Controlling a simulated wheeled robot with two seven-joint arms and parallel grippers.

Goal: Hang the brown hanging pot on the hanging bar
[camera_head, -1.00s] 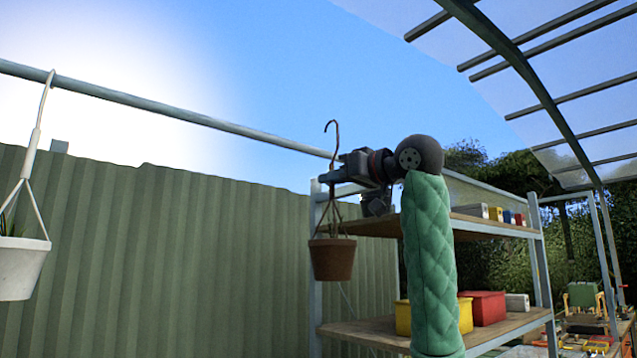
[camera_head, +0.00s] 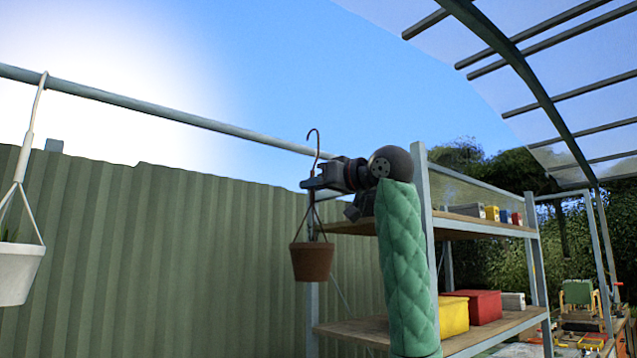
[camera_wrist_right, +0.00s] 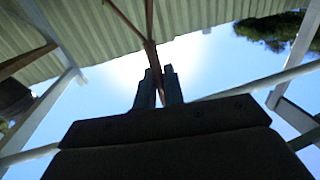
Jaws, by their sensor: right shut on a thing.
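The brown hanging pot (camera_head: 312,262) hangs upright from thin straps below a hook (camera_head: 314,140) in the head view. My right gripper (camera_head: 308,184) is shut on the hanger stem under the hook. In the right wrist view the stem (camera_wrist_right: 151,48) runs up from between the gripper's fingertips (camera_wrist_right: 158,88). The hanging bar (camera_head: 190,118) is a pale rail sloping down to the right. The hook's curved top stands slightly above the bar's line in the picture; I cannot tell the depth gap between them. My left gripper is not in view.
A white hanging pot (camera_head: 18,272) hangs from the bar at the left. A shelf rack (camera_head: 424,240) with yellow and red boxes (camera_head: 471,307) stands beside and behind my right arm. A green corrugated fence (camera_head: 150,260) runs behind. The bar between the pots is clear.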

